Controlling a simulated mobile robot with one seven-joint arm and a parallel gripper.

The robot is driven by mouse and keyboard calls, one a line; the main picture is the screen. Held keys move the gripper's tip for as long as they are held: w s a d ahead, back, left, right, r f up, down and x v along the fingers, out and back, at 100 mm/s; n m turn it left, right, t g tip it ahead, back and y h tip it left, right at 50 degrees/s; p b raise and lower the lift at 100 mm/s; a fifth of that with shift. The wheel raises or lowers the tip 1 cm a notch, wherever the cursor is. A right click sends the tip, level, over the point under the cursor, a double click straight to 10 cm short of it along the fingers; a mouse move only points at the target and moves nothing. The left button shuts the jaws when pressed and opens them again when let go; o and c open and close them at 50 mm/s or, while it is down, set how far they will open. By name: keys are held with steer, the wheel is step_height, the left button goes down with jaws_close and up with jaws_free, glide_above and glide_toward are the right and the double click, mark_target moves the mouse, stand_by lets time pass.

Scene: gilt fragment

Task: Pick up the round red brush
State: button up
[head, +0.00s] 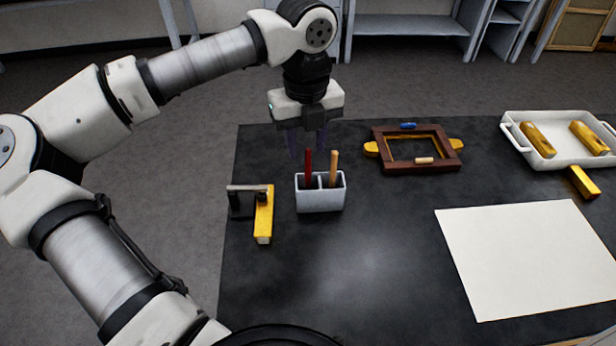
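The red brush (308,166) stands upright in the left compartment of a small white two-part holder (320,201) on the dark table. Only its red handle shows; its lower end is hidden in the holder, so I cannot tell its round shape. My gripper (307,148) points down over the holder. Its dark fingers look apart, with nothing visibly held. The tip of the red handle shows just below and between the fingers in the picture; I cannot tell whether they touch it.
A tan-handled brush (333,168) stands in the holder's right compartment. A yellow block (264,214) with a dark metal piece lies left of the holder. A wooden frame (376,151), a white tray (548,162) and a cream sheet (530,255) lie to the right. The table's front middle is clear.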

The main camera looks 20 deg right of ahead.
mark_target(308, 162)
step_height(308, 162, down, 5)
steer(key=shift+s+d+r+p, duration=0.1)
steer(key=shift+s+p, duration=0.05)
steer(key=shift+p, duration=0.8)
jaws_close()
